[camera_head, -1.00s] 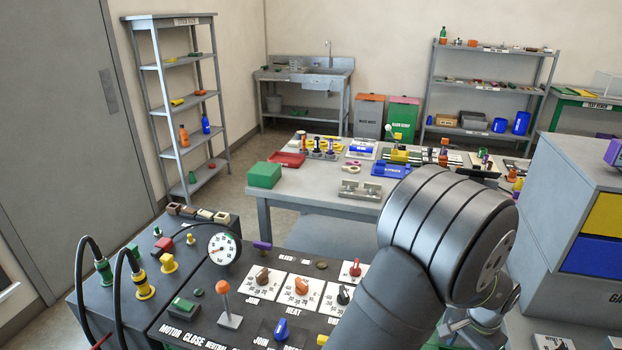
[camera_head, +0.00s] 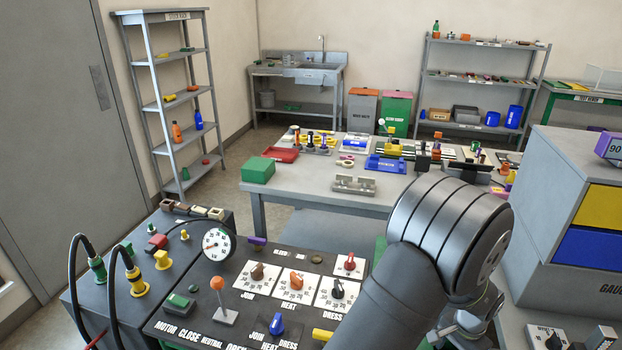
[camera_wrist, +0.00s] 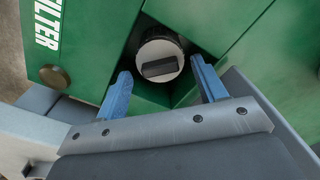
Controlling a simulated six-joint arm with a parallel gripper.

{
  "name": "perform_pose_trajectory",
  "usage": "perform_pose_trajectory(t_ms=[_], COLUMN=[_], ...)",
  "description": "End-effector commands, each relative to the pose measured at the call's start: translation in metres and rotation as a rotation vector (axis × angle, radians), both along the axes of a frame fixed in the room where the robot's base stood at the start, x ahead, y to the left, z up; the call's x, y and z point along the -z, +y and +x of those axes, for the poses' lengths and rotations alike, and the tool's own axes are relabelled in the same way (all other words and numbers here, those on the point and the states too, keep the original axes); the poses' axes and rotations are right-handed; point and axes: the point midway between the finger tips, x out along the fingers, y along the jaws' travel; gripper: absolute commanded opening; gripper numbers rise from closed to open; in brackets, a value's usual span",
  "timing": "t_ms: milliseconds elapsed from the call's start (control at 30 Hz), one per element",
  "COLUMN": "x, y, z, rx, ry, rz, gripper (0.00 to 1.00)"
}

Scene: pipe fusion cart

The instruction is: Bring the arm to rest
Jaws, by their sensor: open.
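My gripper (camera_wrist: 165,88) shows in the wrist view with its two blue fingers apart and nothing between them. Beyond the fingertips is a round grey cap with a dark bar (camera_wrist: 160,62), set in a dark recess of a green housing (camera_wrist: 95,40) lettered "FILTER". I cannot tell whether the fingers touch the housing. In the head view my arm fills the lower right, and its bulk hides my gripper there.
A control panel (camera_head: 210,335) with dials, levers and a gauge (camera_head: 218,245) lies left of my arm. A table (camera_head: 300,187) with parts stands behind. A grey cabinet (camera_head: 545,215) with yellow and blue drawers stands close on the right.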

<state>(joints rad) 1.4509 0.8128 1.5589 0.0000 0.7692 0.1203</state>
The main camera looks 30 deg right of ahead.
Motion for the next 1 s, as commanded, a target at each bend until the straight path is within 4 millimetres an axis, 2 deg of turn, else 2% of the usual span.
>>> perform_pose_trajectory(t_ms=[33,300,733,867,1000], x=[-0.012,-0.067,-0.145,-0.160,-0.159], y=[-0.001,-0.001,-0.012,-0.028,-0.049], z=[0.000,0.000,0.034,0.045,0.052], rx=[0.000,0.000,-0.416,-0.523,-0.567], ry=[-0.001,-0.001,0.000,0.000,0.000], rz=[-0.005,-0.005,-0.004,-0.002,0.001], gripper=[0.65,0.65,0.65,0.65,0.65])
